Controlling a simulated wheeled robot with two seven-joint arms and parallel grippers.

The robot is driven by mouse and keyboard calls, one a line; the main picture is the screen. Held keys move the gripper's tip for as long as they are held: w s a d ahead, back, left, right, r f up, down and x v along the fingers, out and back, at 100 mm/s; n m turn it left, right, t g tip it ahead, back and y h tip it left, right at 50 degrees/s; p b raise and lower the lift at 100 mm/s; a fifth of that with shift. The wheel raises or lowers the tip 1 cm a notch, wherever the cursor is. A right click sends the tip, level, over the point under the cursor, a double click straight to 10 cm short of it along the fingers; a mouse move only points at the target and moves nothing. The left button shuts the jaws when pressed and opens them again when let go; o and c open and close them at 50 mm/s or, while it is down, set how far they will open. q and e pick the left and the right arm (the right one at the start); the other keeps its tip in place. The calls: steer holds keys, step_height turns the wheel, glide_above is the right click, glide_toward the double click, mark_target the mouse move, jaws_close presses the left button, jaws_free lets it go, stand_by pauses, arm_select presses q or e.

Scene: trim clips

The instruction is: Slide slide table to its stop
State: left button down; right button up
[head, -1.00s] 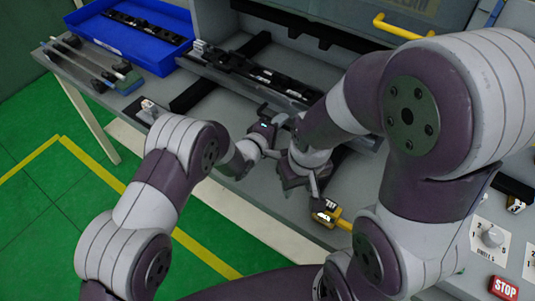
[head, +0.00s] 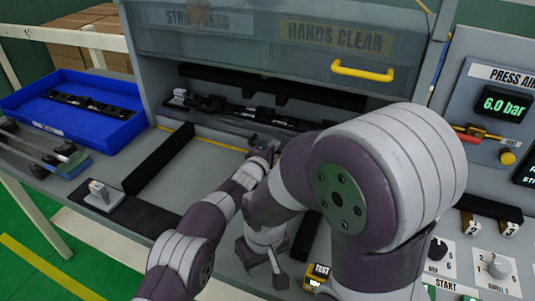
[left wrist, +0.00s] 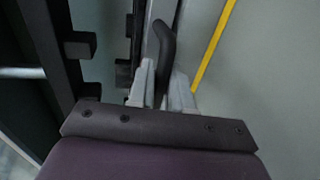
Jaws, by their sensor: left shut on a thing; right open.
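The slide table (head: 205,116) is a grey carriage with dark clip fixtures along it. It lies under the press in the head view, close to the dark rear beam, its right part hidden by my arms. My left gripper (head: 268,152) is at its front edge. In the left wrist view my left gripper (left wrist: 160,92) is shut on a black upright handle (left wrist: 164,48), with a finger on each side. My right gripper (head: 268,268) is lower, in front of the table, open and apart from it. Whether the slide table touches a stop is hidden.
A black rail (head: 158,158) and a yellow line (head: 215,144) lie before the slide table. A blue tray (head: 70,122) stands left. The press guard with a yellow handle (head: 362,71) is raised above. A control panel (head: 500,110) stands right.

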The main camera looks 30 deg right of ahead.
arm_select(q)
steer(key=shift+r, duration=0.2)
steer(key=c, duration=1.4)
jaws_free()
steer(key=shift+o, duration=0.8)
steer(key=shift+d, duration=0.1)
steer(key=shift+w+d+f, duration=0.15)
steer(key=shift+f, duration=0.05)
arm_select(e)
steer(key=shift+w+d, duration=0.1)
steer(key=shift+d, duration=0.1)
arm_select(q)
steer(key=shift+b+v, duration=0.3)
steer(key=shift+v, duration=0.6)
arm_select(e)
steer(key=shift+f, duration=0.3)
arm_select(q)
steer(key=v, duration=1.1)
steer(key=shift+b, duration=0.35)
arm_select(e)
steer(key=shift+a+f, duration=0.1)
steer(key=shift+f, duration=0.3)
